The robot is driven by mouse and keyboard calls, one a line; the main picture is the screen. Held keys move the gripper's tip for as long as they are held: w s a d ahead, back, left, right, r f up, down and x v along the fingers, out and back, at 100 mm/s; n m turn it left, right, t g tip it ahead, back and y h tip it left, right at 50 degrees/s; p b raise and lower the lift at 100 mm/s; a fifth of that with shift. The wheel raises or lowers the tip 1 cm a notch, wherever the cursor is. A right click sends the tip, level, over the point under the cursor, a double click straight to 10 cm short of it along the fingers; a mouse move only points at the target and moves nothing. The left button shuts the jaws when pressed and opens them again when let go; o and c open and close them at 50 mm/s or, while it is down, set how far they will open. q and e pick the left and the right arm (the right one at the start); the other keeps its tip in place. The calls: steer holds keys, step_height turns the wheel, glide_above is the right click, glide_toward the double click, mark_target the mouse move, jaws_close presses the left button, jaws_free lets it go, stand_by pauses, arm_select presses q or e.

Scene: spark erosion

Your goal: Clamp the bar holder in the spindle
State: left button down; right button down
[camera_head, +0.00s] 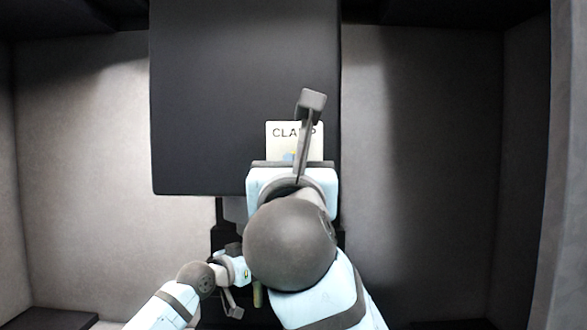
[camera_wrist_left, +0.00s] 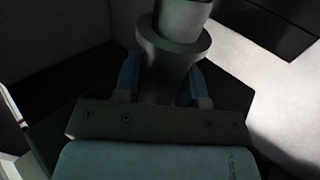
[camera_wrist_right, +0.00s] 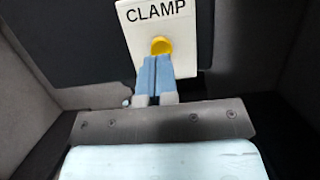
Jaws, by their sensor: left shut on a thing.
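The bar holder (camera_wrist_left: 176,42), a grey flanged cylinder, stands between the fingers of my left gripper (camera_wrist_left: 163,85), which is shut on it. A lighter cylinder rises above its flange to the top edge; I cannot tell if this is its shank or the spindle. In the head view the holder and spindle are hidden behind my arms. My right gripper (camera_wrist_right: 156,62) is shut and empty, its blue fingers together. Their tips are at the lower part of a yellow button (camera_wrist_right: 161,45) on the white CLAMP plate (camera_wrist_right: 176,75); I cannot tell if they touch.
The CLAMP plate also shows in the head view on the dark machine head (camera_head: 225,90), partly covered by my right gripper. Grey walls enclose the work space, with open room left and right of the head. My two arms are close together below it.

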arm_select(q)
steer(key=shift+r, duration=0.4)
arm_select(e)
steer(key=shift+w, duration=0.1)
steer(key=shift+w, duration=1.2)
arm_select(q)
steer(key=shift+r, duration=0.1)
arm_select(e)
steer(key=shift+w, duration=0.5)
stand_by(0.5)
steer(key=shift+r, duration=0.1)
arm_select(q)
steer(key=shift+a+r, duration=0.1)
arm_select(e)
steer(key=s, duration=0.6)
stand_by(0.3)
stand_by(0.5)
